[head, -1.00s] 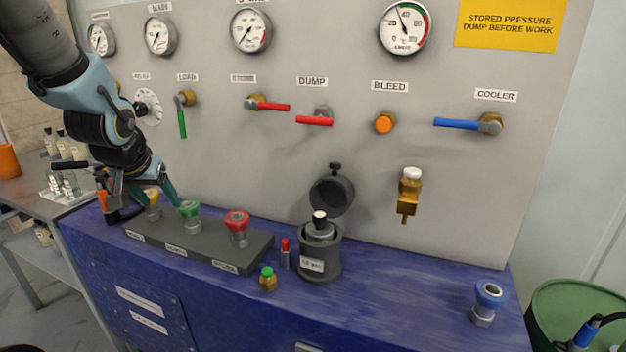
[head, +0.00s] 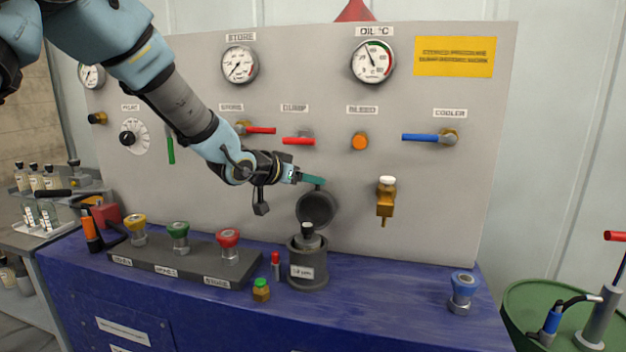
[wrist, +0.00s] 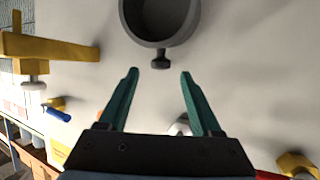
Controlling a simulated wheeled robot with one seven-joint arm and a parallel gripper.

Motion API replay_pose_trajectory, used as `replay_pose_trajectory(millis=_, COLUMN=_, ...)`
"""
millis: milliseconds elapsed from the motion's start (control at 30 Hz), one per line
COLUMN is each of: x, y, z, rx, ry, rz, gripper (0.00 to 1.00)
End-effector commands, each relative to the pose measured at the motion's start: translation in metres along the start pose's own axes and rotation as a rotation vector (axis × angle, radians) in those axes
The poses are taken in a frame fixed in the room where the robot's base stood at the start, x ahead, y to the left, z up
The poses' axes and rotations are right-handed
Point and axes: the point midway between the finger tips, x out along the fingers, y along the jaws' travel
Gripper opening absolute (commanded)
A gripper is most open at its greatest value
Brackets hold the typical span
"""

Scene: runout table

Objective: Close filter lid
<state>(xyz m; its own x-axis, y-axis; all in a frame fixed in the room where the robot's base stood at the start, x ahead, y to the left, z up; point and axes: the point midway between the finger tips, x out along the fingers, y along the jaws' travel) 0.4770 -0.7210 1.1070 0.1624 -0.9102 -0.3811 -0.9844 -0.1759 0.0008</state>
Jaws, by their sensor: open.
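The filter housing (head: 308,272) is a dark grey cylinder with a white label, standing on the blue bench against the panel. Its round filter lid (head: 316,207) stands hinged up and open above it. A white-topped dark filter element (head: 308,230) shows in the housing mouth. My gripper (head: 318,180) is at the top edge of the lid. In the wrist view, the lid (wrist: 160,45) lies just beyond my open green fingers (wrist: 158,72), with its small dark knob (wrist: 161,59) between and slightly past the fingertips. Nothing is held.
A grey block with yellow, green and red couplings (head: 228,245) stands left of the housing. A red-capped tube (head: 275,266) and a green-capped brass fitting (head: 261,290) are close by. A brass bleed valve (head: 386,200) sticks out at right. The bench between housing and blue coupling (head: 463,290) is clear.

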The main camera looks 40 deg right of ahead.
Motion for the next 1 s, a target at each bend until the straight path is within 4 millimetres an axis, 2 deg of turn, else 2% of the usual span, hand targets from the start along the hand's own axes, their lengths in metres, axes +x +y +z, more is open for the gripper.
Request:
replay_pose_trajectory(millis=100, x=0.018, y=0.001, z=0.000, rx=-0.001, ry=-0.002, rz=0.002, gripper=0.66)
replay_pose_trajectory(millis=233, x=0.029, y=0.000, z=0.000, rx=0.000, ry=-0.003, rz=0.000, gripper=0.66)
replay_pose_trajectory(millis=600, x=0.034, y=-0.001, z=0.001, rx=0.000, ry=-0.002, rz=-0.002, gripper=0.66)
replay_pose_trajectory(millis=1000, x=0.034, y=-0.001, z=0.001, rx=0.000, ry=-0.002, rz=-0.002, gripper=0.21)
